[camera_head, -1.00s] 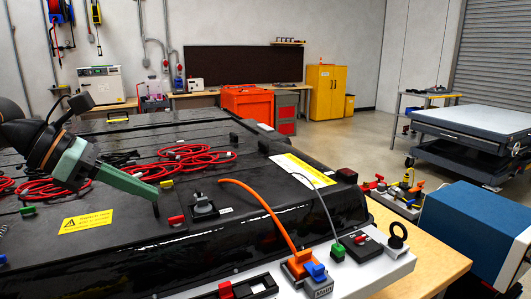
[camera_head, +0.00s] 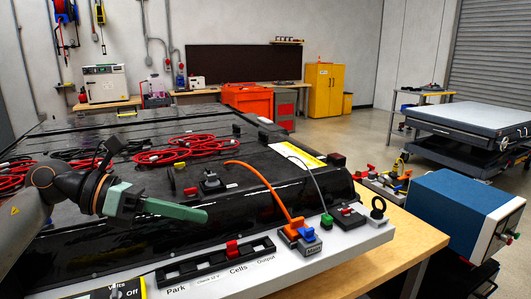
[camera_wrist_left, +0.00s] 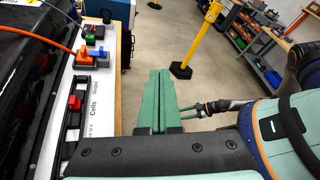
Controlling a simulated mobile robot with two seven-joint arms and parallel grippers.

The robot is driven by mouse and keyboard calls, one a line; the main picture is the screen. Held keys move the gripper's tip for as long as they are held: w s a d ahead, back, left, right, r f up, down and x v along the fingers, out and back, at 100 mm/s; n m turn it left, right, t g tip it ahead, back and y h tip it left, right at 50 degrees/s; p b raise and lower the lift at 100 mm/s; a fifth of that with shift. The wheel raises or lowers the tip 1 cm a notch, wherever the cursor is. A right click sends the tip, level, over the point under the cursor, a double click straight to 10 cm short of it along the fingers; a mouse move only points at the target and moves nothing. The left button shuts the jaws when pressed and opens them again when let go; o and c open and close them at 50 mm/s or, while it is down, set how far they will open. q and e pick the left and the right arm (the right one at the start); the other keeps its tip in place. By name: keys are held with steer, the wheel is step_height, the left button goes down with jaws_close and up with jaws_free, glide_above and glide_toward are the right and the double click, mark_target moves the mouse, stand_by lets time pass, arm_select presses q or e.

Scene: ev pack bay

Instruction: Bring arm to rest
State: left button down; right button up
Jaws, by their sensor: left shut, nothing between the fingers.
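My left gripper (camera_head: 205,214) has green fingers pressed together with nothing between them. It reaches in from the left, pointing right, above the near side of the black battery pack (camera_head: 130,240). In the left wrist view its closed fingers (camera_wrist_left: 160,72) point away over bare floor, beside the pale ledge with the switches. My right gripper (camera_wrist_left: 192,109) shows small in the left wrist view, right of the left fingers. Its two thin green fingers look parted and empty. It is not in the head view.
Red cables (camera_head: 190,150) lie on the pack. An orange cable (camera_head: 262,183) runs to an orange connector (camera_head: 300,237) on the pale ledge (camera_head: 345,243). A blue box (camera_head: 460,220) stands at the right. A yellow post (camera_wrist_left: 196,45) rises from the floor in the wrist view.

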arm_select(q)
steer(key=s+d+f+n+h, duration=0.1)
steer(key=d+f+n+h, duration=0.2)
steer(key=d+n+h, duration=0.25)
steer(key=w+a+f+n+t+y, duration=0.1)
steer(key=a+f+n+t+y, duration=0.3)
steer(key=f+n+t, duration=0.75)
steer(key=a+f+n+t+y, duration=0.2)
steer(key=f+n+t+y, duration=0.35)
steer(key=n, duration=1.05)
steer(key=s+a+f+n+g+y, duration=0.1)
steer(key=s+f+n+g+y, duration=0.1)
steer(key=s+f, duration=0.4)
steer(key=s+a+f+n+g+y+p, duration=0.1)
steer(key=s+f+n+g+y, duration=0.2)
steer(key=f, duration=0.9)
steer(key=s+a+f+n+g+y, duration=0.2)
steer(key=s+f+n+g, duration=0.3)
steer(key=s+f+n, duration=0.2)
steer(key=s+f, duration=0.2)
steer(key=s, duration=0.2)
steer(key=shift+s+f+n+y, duration=0.25)
steer(key=shift+f+n+y, duration=0.05)
steer(key=shift+f+n, duration=0.1)
